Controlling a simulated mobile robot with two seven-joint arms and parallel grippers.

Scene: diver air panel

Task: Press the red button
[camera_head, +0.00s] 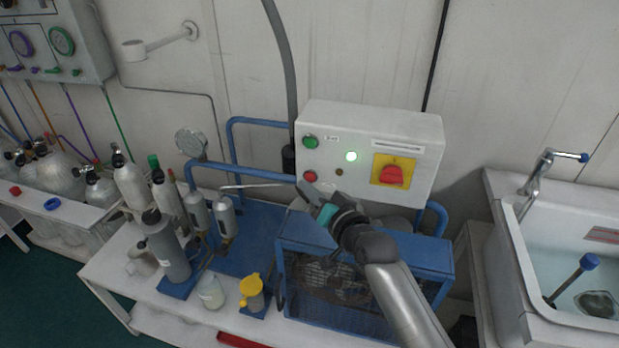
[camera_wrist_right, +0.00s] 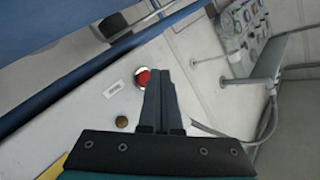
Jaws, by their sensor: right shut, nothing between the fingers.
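The red button (camera_head: 310,176) is on the lower left of a white control box's front, below a green button (camera_head: 311,142). My right gripper (camera_head: 303,188) comes from the lower right, and its fingertips are just below the red button in the head view. In the right wrist view the red button (camera_wrist_right: 142,77) shows beside the closed fingertips (camera_wrist_right: 160,72), which cover part of its edge. I cannot tell whether they touch it. The right gripper is shut and empty. My left gripper is not in view.
A blue pipe frame (camera_head: 240,174) and a caged blue machine (camera_head: 420,259) stand below. Several cylinders are left; a sink (camera_head: 507,234) is right.

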